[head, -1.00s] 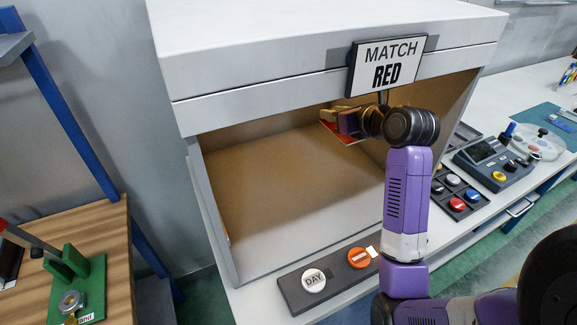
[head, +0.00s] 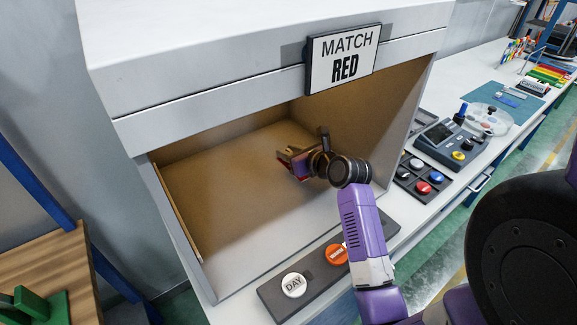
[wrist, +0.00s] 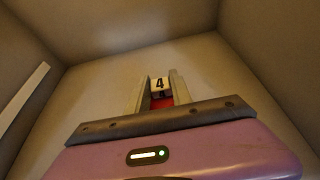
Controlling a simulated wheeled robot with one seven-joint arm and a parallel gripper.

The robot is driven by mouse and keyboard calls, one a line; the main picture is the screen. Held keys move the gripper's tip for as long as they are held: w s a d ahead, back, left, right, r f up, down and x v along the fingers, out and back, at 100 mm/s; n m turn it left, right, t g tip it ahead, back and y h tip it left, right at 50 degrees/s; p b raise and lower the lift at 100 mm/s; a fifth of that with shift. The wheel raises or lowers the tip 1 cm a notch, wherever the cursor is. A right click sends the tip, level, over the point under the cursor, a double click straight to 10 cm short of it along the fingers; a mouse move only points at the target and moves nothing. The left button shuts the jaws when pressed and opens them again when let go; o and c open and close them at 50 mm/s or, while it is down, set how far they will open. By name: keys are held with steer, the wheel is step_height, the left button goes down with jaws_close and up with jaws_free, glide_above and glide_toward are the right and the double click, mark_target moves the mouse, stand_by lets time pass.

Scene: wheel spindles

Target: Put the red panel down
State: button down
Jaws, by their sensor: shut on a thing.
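My gripper (head: 289,158) is inside the open light booth (head: 187,241), above its floor. In the wrist view its two fingers (wrist: 159,82) are shut on the red panel (wrist: 162,102), which carries a white label with the number 4 (wrist: 159,85). In the head view only a little of the red panel (head: 302,176) shows beside the gripper; my wrist and fingers hide the rest. I cannot tell whether the panel touches the booth floor. A sign reading MATCH RED (head: 343,57) hangs on the booth's front edge.
The booth's brown walls and roof enclose my gripper; its floor is clear to the left. A bar with a white DAY button (head: 293,285) and an orange button (head: 336,254) lies before the opening. Coloured buttons (head: 423,187) and a grey device (head: 446,146) stand to the right.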

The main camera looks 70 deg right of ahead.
steer(key=shift+f, duration=2.55)
steer(key=c, duration=1.1)
jaws_free()
steer(key=shift+f, duration=0.1)
steer(key=v, duration=1.2)
steer(key=shift+b, duration=0.3)
